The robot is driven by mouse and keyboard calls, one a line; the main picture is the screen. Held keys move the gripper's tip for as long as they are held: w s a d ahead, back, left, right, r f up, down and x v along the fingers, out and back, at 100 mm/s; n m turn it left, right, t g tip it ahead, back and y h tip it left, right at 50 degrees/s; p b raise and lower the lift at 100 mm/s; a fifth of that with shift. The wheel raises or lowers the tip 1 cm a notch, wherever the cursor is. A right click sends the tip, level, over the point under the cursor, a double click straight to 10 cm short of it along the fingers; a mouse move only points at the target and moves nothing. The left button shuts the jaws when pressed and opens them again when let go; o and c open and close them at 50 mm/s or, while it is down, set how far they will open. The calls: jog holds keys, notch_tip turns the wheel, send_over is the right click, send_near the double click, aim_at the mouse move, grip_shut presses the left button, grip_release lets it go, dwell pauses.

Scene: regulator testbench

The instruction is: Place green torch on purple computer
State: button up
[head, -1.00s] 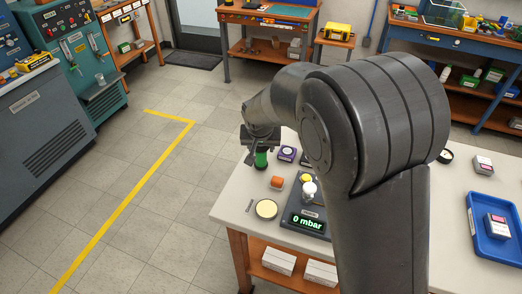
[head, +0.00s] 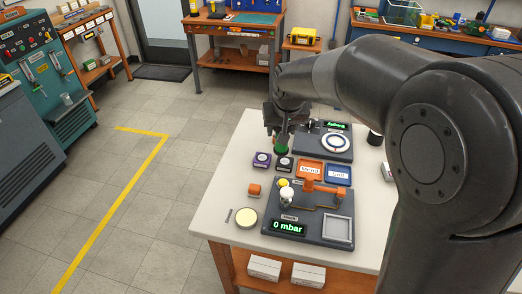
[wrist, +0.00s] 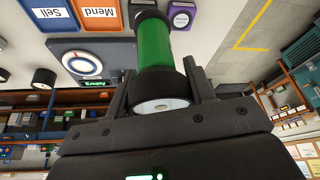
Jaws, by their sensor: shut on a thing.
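My gripper (head: 283,128) is shut on the green torch (head: 282,144), which hangs below it over the far left part of the bench. In the wrist view the green torch (wrist: 160,45) sits between the fingers, its black-rimmed end towards the camera. The purple computer (head: 262,160), a small purple block with a round face, lies on the bench to the left of and nearer than the torch. It also shows in the wrist view (wrist: 183,15), apart from the torch. The torch's height above the bench is hard to tell.
A dark block (head: 285,164) with a round face lies right beside the purple one. Orange (head: 310,170) and blue (head: 339,174) trays are further right. A device with a white ring (head: 335,143) stands behind, and a 0 mbar testbench (head: 310,226) in front.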

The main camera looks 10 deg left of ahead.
jog(key=w+d+r+n, duration=0.1)
jog(key=w+d+r, duration=0.1)
jog(key=w+d, duration=0.2)
jog(key=shift+w+a+f, duration=0.2)
jog(key=shift+a+f, duration=1.6)
jog(key=shift+w+a+f, duration=0.15)
jog(key=shift+a+f, duration=1.7)
jog(key=shift+w+a+f, duration=0.2)
jog(key=shift+a+f, duration=1.6)
jog(key=o, duration=1.2)
jog(key=shift+f, duration=0.15)
jog(key=shift+c, duration=0.2)
